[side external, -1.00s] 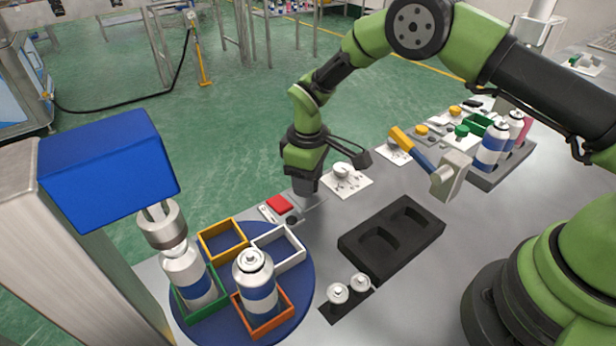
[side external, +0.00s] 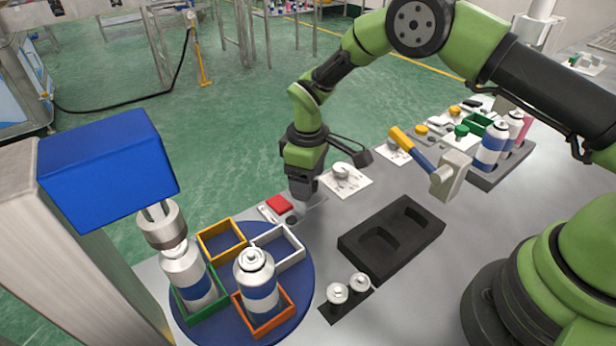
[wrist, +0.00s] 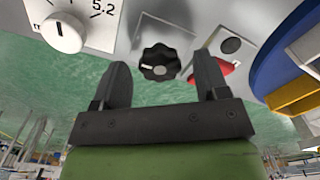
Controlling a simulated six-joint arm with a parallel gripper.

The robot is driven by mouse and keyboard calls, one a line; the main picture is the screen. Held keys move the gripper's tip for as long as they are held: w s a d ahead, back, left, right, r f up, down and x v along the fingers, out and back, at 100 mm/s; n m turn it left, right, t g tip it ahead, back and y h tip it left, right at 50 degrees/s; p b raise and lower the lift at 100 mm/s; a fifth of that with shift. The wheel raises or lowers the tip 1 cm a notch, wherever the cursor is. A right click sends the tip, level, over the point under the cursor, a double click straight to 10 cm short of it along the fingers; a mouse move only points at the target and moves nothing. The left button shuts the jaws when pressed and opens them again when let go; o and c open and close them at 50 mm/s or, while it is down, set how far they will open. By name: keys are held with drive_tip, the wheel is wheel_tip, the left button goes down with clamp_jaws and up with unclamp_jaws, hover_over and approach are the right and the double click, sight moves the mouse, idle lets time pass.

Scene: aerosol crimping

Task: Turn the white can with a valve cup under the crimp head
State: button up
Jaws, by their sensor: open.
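A white can with a blue band and a valve cup on top (side external: 256,278) stands upright in the orange nest (side external: 284,318) of the blue turntable (side external: 226,322). A second white can (side external: 190,278) stands in the green nest, directly under the crimp head (side external: 162,228). My gripper (side external: 303,194) is low over the table behind the turntable. In the wrist view my open gripper (wrist: 161,76) has a black knob (wrist: 160,60) between its two fingers. Whether the fingers touch it I cannot tell. The turntable's edge shows in the wrist view (wrist: 275,55).
Yellow and white nests (side external: 222,241) look empty. A black tray (side external: 391,240) and two small valve cups (side external: 348,288) lie right of the turntable. A white dial (wrist: 62,32) is nearby.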

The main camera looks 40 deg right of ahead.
wheel_tip(320, 180, up, 10)
drive_tip(key=shift+f, duration=0.15)
idle(0.3)
drive_tip(key=s+d+r+m+t+y, duration=0.1)
drive_tip(key=s+d+r+m+t, duration=0.15)
drive_tip(key=s+r, duration=0.45)
drive_tip(key=s+d+r+m+t, duration=0.1)
drive_tip(key=s+d+r+m, duration=0.2)
drive_tip(key=r, duration=0.8)
drive_tip(key=s+m+t+y, duration=0.1)
drive_tip(key=s+m+t, duration=0.2)
drive_tip(key=s, duration=1.2)
drive_tip(key=shift+d+r+m+t, duration=0.15)
drive_tip(key=shift+r+m+t, duration=0.25)
drive_tip(key=shift+m, duration=0.75)
